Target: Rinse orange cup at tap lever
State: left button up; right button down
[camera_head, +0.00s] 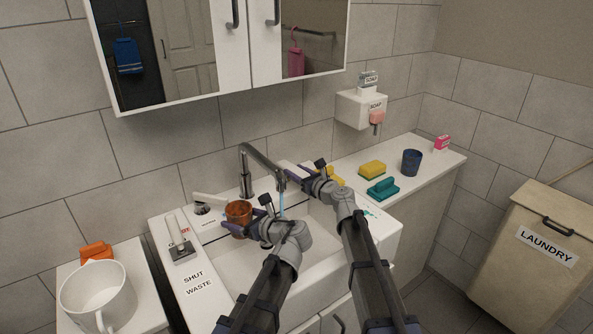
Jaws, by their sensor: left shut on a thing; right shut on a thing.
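The orange cup (238,212) is at the left side of the sink basin, held by my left gripper (243,222), which is shut on it. The metal tap (251,168) arches over the basin, and a thin blue stream of water (281,200) falls from its spout. The cup is to the left of the stream. My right gripper (293,180) is shut at a pale lever (288,167) right of the spout; the fingers partly hide it. Another pale lever (208,199) sits left of the tap, near the cup.
The counter right of the sink holds a yellow sponge (372,170), a teal brush (382,188) and a dark blue cup (411,162). A large white mug (99,296) and an orange object (96,251) stand at lower left. A mirror cabinet (180,50) hangs above.

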jog(key=shift+c, duration=1.6)
grip_release()
jog(key=p+v, duration=0.1)
jog(key=v, duration=1.1)
